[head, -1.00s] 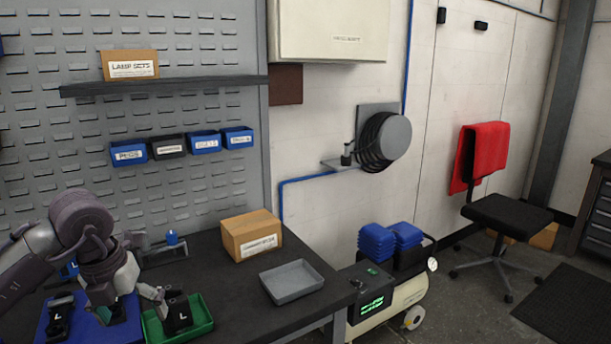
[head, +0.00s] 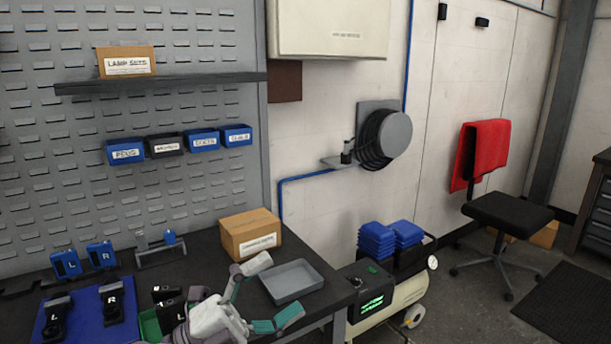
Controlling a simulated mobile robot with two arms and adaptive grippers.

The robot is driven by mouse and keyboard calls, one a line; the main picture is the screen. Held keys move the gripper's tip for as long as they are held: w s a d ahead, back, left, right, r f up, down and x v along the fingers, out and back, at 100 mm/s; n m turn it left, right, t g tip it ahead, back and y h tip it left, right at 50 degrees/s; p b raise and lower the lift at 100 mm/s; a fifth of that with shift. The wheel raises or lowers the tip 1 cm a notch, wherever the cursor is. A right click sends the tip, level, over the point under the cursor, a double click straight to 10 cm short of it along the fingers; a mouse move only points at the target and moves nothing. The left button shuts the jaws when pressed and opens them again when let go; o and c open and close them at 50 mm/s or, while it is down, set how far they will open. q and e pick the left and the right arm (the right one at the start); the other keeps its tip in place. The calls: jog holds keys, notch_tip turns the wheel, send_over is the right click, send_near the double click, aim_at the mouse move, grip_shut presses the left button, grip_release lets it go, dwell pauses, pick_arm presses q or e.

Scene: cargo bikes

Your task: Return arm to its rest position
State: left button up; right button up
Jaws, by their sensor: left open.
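My left gripper (head: 278,288) is low in the head view, at the front of the dark workbench (head: 215,255). Its two fingers are spread wide with nothing between them. One finger points up in front of the cardboard box, the other points right, below the grey tray. The gripper body covers much of the green tray (head: 149,325), which has black parts (head: 170,306) marked L in or over it. My right gripper is not in view.
A blue mat (head: 84,323) holds black parts marked L (head: 57,318) and R (head: 112,302). Blue holders (head: 66,264) stand behind. A cardboard box (head: 250,233) and grey tray (head: 292,281) are close to the gripper. A compressor (head: 402,298) stands right of the bench.

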pick_arm(q)
jog(key=w+a+f+n+t+y, duration=0.25)
jog(key=a+n+t+y, duration=0.35)
jog(key=n, duration=0.4)
jog(key=w+a+f+n+t+y, duration=0.2)
jog(key=a+f+n+t+y, duration=0.25)
jog(key=n+y, duration=0.45)
jog(key=s+a+f+n+g+y, duration=0.35)
jog(key=a+f+n+y, duration=0.2)
jog(key=f, duration=0.45)
jog(key=s+f+n+g, duration=0.3)
jog(key=s+f+g, duration=1)
jog(key=s+f, duration=0.8)
jog(key=s+f+g, duration=0.1)
jog(key=s+f, duration=0.2)
jog(key=f, duration=2.3)
jog(key=s+a+f+g, duration=0.1)
jog(key=s+a+f, duration=0.2)
jog(key=s+f, duration=1.1)
jog(key=shift+s+a, duration=0.3)
jog(key=shift+s, duration=0.3)
